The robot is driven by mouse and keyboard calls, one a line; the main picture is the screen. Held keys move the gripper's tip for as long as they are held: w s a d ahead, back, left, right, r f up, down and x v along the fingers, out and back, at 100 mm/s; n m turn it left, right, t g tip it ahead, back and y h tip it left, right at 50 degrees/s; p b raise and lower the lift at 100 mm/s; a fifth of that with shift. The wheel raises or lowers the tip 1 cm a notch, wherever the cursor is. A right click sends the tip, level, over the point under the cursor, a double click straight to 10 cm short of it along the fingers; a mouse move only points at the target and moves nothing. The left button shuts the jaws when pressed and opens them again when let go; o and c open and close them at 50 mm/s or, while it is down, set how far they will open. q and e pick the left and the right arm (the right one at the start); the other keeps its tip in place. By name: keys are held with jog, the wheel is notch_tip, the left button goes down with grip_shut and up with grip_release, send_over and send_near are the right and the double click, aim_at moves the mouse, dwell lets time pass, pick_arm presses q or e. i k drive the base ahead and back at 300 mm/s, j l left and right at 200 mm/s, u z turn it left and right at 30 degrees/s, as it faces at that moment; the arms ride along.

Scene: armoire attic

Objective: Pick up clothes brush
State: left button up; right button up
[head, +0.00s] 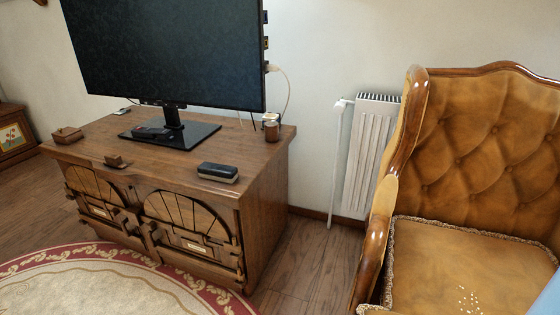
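A dark oblong object with a paler lower band, which looks like the clothes brush (218,172), lies on the wooden cabinet (245,160) in the head view. It is near the front right edge of the top, with clear wood around it. Neither of my grippers shows in this view.
A television (165,50) on a black base (195,133) stands behind the brush. Small wooden boxes (67,134) (115,161) and a brown jar (271,131) share the top. A tufted armchair (480,150) with pale crumbs (468,298) stands right. Floor (300,260) shows between.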

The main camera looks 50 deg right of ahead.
aim_at(229, 174)
jog(key=z, duration=1.25)
